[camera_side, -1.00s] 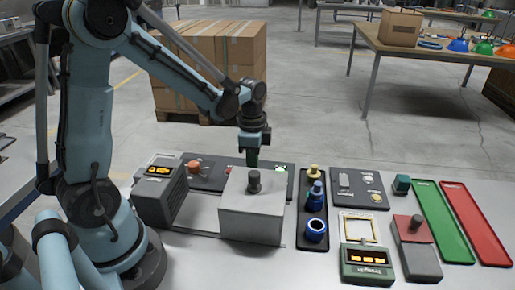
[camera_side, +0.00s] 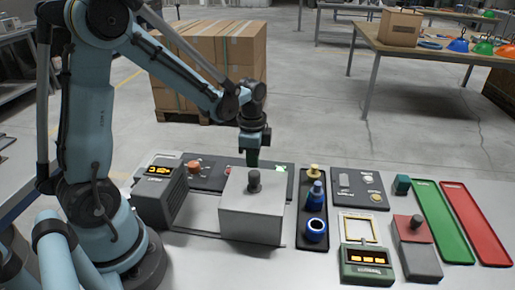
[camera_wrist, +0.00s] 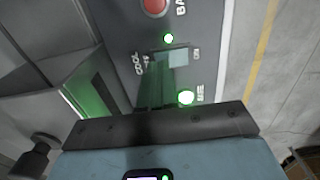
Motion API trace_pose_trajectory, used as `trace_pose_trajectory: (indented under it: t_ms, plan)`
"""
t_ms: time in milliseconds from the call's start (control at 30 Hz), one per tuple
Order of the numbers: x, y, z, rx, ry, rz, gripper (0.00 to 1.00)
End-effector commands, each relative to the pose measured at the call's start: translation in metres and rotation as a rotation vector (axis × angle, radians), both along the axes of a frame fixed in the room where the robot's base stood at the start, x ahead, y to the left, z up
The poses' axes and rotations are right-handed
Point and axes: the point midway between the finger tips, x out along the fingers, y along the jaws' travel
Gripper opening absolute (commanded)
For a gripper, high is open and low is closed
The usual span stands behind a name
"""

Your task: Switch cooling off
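The dark control panel (camera_side: 215,174) lies behind the grey box. In the wrist view its cooling switch (camera_wrist: 172,58) is a pale square piece beside "COOL" lettering, partly hidden by my gripper fingers. A green lamp (camera_wrist: 168,38) glows beside the switch, and another green lamp (camera_wrist: 186,97) glows nearer my gripper. My gripper (camera_side: 252,161) points down over the panel just behind the box. Its dark green fingers (camera_wrist: 155,95) look like one closed block with nothing held. Whether they touch the switch is not clear.
The grey box (camera_side: 250,210) with a black knob stands close in front of my gripper. A red button (camera_wrist: 155,5) is on the same panel. A display unit (camera_side: 160,195) stands left; a black tray (camera_side: 312,250) with blue parts stands right.

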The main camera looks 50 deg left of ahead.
Motion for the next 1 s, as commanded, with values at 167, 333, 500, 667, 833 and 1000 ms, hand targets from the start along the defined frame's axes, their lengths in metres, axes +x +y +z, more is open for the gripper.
trace_pose_trajectory:
  t_ms: [167,333,500,667,833,1000]
  plan:
    - [0.0,0.0,-0.003,0.0,0.0,0.0,0.0]
    - [0.0,0.0,-0.005,0.0,0.0,0.0,0.0]
    - [0.0,0.0,-0.007,0.0,0.0,0.0,0.0]
    - [0.0,0.0,-0.009,0.0,0.0,0.0,0.0]
    - [0.0,0.0,-0.012,0.0,0.0,0.0,0.0]
    - [0.0,0.0,-0.014,0.0,0.0,0.0,0.0]
